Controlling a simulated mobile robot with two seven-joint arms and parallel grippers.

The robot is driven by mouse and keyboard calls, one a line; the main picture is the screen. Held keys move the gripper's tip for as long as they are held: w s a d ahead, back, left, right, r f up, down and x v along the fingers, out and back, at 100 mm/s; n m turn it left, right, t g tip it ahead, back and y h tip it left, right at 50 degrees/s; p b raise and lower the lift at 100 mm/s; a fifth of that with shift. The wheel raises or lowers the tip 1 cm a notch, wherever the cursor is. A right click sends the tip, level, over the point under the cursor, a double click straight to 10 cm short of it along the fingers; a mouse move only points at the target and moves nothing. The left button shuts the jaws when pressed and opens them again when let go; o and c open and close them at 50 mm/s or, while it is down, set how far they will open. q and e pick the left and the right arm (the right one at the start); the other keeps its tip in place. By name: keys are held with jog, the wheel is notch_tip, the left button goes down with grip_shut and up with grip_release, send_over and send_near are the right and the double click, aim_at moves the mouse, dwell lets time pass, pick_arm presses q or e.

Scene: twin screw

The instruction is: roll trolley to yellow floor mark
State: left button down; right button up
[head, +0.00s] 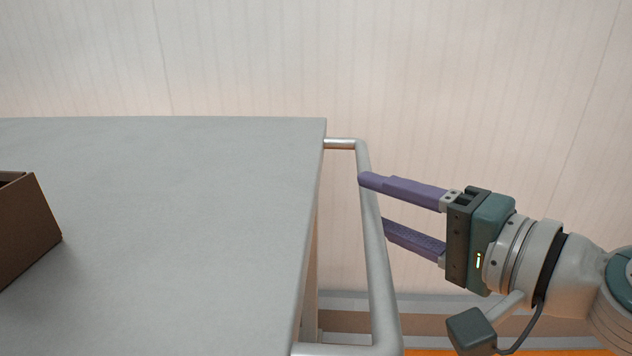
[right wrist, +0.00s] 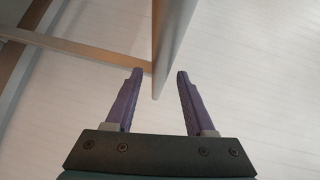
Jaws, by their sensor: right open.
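The trolley has a flat grey top (head: 200,200) and a pale metal handle bar (head: 375,265) along its right side. My right gripper (head: 373,200) has two purple fingers, open and empty, pointing left at the handle. The upper fingertip overlaps the bar in the head view; the lower tip is at its right edge. In the right wrist view, the bar (right wrist: 168,50) runs down between the open fingertips (right wrist: 158,72), with no clear contact. An orange-yellow patch (head: 550,352) shows at the bottom right; I cannot tell whether it is the floor mark. My left gripper is out of view.
A brown cardboard box (head: 30,230) stands on the trolley top at the left edge, partly cut off. A pale panelled surface (head: 450,80) fills the background. The trolley's lower frame (right wrist: 85,48) shows in the right wrist view, left of the fingers.

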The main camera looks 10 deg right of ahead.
jog(key=shift+x, duration=1.25)
grip_shut()
dwell(0.5)
